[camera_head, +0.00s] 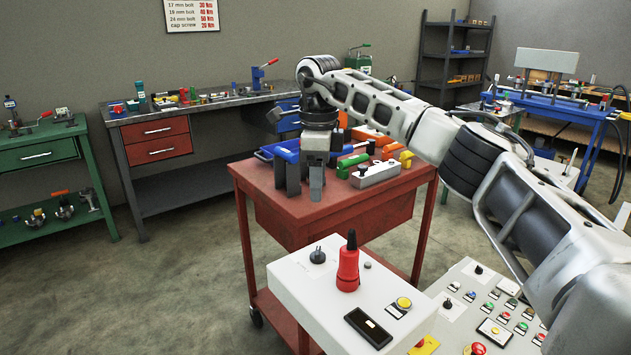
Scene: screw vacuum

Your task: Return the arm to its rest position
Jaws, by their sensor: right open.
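My right arm (390,112) reaches in from the right edge, stretched out over the red cart (330,232). Its gripper (304,188) points down above the near left part of the cart top. The two fingers are apart, and I see nothing held between them. I cannot tell whether the fingertips touch the cart top. My left gripper and arm are not in view.
A blue bin (268,152) and several coloured tools lie beside the gripper, with a grey block (375,174) to its right. A white box (310,284) with a red knob-like piece (348,264) stands in front. A button panel (478,310) is at right. Workbenches line the walls.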

